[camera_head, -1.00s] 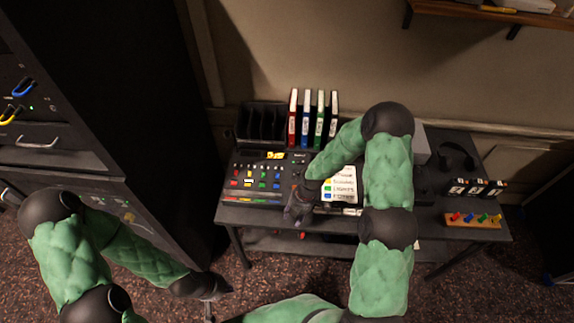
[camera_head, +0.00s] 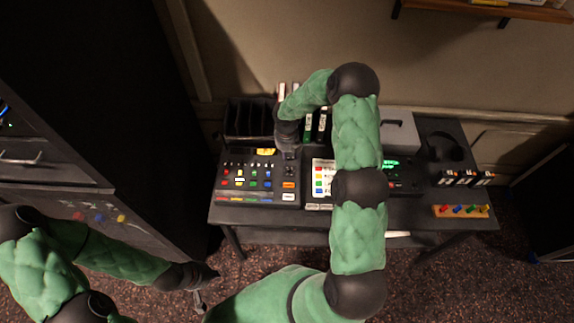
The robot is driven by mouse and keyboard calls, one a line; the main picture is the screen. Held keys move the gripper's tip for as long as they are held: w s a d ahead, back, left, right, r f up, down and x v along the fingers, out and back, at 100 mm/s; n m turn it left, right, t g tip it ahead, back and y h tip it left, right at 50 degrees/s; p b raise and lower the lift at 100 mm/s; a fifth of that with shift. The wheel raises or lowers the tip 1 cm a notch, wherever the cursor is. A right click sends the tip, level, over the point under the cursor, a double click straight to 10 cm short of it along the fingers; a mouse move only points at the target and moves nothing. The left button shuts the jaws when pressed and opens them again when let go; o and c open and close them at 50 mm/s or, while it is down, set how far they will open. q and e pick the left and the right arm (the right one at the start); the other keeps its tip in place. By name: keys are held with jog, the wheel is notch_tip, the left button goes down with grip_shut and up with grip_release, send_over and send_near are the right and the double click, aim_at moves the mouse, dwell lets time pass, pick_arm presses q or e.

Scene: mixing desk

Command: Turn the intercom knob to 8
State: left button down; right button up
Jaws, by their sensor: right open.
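The mixing desk (camera_head: 236,203) lies on the table, with rows of coloured buttons and a small yellow display (camera_head: 266,151) at its top. My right gripper (camera_head: 289,154) is open and points down over the desk's upper right part, just right of the display. It covers what lies beneath it, and I cannot make out the intercom knob or its setting. Whether the fingers touch anything is unclear. My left gripper (camera_head: 207,286) hangs low at the lower left, above the carpet and away from the table; its fingers are too small and dark to read.
A label card (camera_head: 322,178) stands right of the desk, partly behind my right arm. A dark unit with a green display (camera_head: 391,163) is beyond it. Binders (camera_head: 322,125) and a black rack (camera_head: 247,121) stand behind. A coloured-peg board (camera_head: 461,211) lies right. A tall cabinet (camera_head: 90,110) flanks the left.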

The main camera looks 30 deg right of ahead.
aim_at(289, 169)
jog(key=f, duration=0.9)
jog(key=shift+d+f+b, duration=0.1)
jog(key=shift+d+b, duration=0.1)
jog(key=shift+b, duration=0.1)
jog(key=shift+s, duration=0.1)
grip_shut()
